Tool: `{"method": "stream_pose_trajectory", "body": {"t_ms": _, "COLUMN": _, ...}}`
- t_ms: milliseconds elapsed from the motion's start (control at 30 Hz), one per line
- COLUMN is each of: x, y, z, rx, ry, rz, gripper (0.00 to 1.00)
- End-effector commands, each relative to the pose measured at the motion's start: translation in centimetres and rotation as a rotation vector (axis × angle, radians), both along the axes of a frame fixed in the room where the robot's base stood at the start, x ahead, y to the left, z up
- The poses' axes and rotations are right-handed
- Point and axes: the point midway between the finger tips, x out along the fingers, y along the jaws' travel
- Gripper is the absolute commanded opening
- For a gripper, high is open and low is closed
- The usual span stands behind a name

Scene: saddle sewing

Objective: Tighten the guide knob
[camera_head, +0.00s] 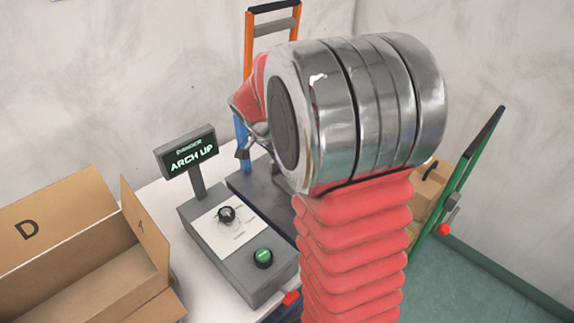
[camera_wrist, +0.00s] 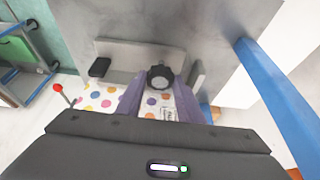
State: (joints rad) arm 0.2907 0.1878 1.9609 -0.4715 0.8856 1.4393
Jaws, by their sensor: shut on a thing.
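The guide knob (camera_wrist: 160,78) is a black knob with a round grey face, in the upper middle of the wrist view. My gripper (camera_wrist: 161,87) is shut on it, with one purple-grey finger on each side. A pale metal plate (camera_wrist: 125,52) lies behind the knob. In the head view my own arm, silver and red, covers the knob and the gripper. I cannot tell from here how far the knob is turned.
White cloth with coloured dots (camera_wrist: 101,98) lies below the knob. A blue post (camera_wrist: 272,85) stands to the right. In the head view, a grey control box (camera_head: 265,285) has a dial and green button; its display (camera_head: 188,154) reads "ARCH UP". A cardboard box (camera_head: 65,215) sits left.

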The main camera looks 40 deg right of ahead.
Motion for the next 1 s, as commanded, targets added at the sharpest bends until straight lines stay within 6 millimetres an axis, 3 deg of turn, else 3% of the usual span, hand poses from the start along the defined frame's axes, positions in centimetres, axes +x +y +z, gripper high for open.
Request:
{"method": "stream_pose_trajectory", "body": {"t_ms": 333, "x": 0.35, "y": 0.17, "z": 0.02, "rx": 0.002, "ry": -0.003, "rz": -0.178, "gripper": 0.11}}
{"method": "stream_pose_trajectory", "body": {"t_ms": 833, "x": 0.41, "y": 0.22, "z": 0.06, "rx": 0.003, "ry": -0.005, "rz": -0.209, "gripper": 0.11}}
{"method": "stream_pose_trajectory", "body": {"t_ms": 867, "x": 0.41, "y": 0.22, "z": 0.06, "rx": 0.003, "ry": -0.005, "rz": -0.209, "gripper": 0.34}}
{"method": "stream_pose_trajectory", "body": {"t_ms": 1000, "x": 0.36, "y": 0.19, "z": 0.05, "rx": 0.003, "ry": -0.004, "rz": -0.209, "gripper": 0.44}}
